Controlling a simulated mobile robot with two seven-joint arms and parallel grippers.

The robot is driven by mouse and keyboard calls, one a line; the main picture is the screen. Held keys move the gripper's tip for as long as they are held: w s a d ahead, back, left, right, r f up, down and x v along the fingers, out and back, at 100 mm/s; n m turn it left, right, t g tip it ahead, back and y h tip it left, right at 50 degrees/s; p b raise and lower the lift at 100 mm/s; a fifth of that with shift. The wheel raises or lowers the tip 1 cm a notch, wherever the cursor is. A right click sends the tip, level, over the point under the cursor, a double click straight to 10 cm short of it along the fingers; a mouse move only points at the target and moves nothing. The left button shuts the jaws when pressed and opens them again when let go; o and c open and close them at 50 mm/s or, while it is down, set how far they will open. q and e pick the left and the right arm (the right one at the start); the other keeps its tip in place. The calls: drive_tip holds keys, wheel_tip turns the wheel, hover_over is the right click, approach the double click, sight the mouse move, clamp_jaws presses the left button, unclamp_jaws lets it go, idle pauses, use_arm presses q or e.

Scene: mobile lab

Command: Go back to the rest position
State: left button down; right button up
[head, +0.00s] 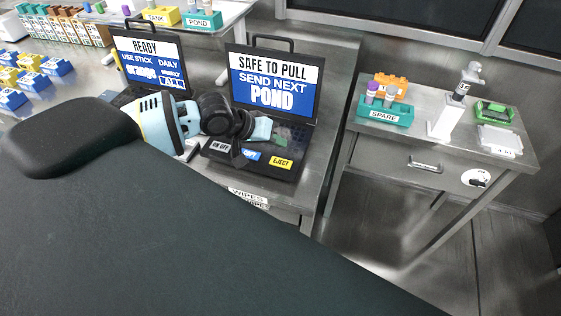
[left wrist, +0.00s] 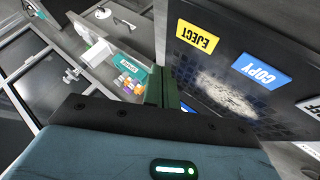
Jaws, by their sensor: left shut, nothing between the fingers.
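My left gripper (head: 283,138) is low over the keyboard of the right-hand laptop, with its pale blue and black wrist reaching in from the left. Its dark fingers show closed together in the left wrist view (left wrist: 165,88), with nothing between them. The laptop's screen (head: 272,82) reads "SAFE TO PULL, SEND NEXT POND". Its yellow EJECT key (head: 281,163) and blue COPY key (head: 251,155) lie in front of the gripper. I cannot tell whether the fingers touch the laptop. My right gripper is not in view.
A second laptop (head: 147,62) reading "READY" stands left, partly behind my arm. A side table (head: 420,137) at right holds a teal SPARE rack (head: 384,112), a white stand (head: 446,122) and a green tray (head: 494,112). Floor shows between the tables. Racks stand at the back left.

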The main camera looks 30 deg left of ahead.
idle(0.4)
use_arm(q)
drive_tip(key=s+d+f+m+g, duration=0.1)
drive_tip(key=s+d+f+m, duration=0.1)
drive_tip(key=s+d+f, duration=0.5)
drive_tip(key=s+d+f+m+g, duration=0.1)
drive_tip(key=s+d+f+m, duration=0.2)
drive_tip(key=s+d, duration=0.4)
drive_tip(key=s+a+f+n+g+y, duration=0.1)
drive_tip(key=s+a+g+y, duration=0.15)
drive_tip(key=s, duration=0.75)
drive_tip(key=s+a+f+g+y, duration=0.1)
drive_tip(key=s+a+f+y, duration=0.2)
drive_tip(key=s, duration=0.6)
drive_tip(key=w+d+f+t+h, duration=0.1)
drive_tip(key=w+f+t+h, duration=0.1)
drive_tip(key=w+f+t, duration=0.4)
drive_tip(key=shift+d+f+t, duration=0.15)
drive_tip(key=shift+f+t, duration=0.5)
drive_tip(key=shift+f, duration=0.5)
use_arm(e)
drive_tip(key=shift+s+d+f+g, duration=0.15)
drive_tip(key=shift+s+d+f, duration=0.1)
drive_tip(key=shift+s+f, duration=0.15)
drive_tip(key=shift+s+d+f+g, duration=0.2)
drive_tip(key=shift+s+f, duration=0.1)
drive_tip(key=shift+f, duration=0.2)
use_arm(q)
drive_tip(key=shift+w, duration=0.1)
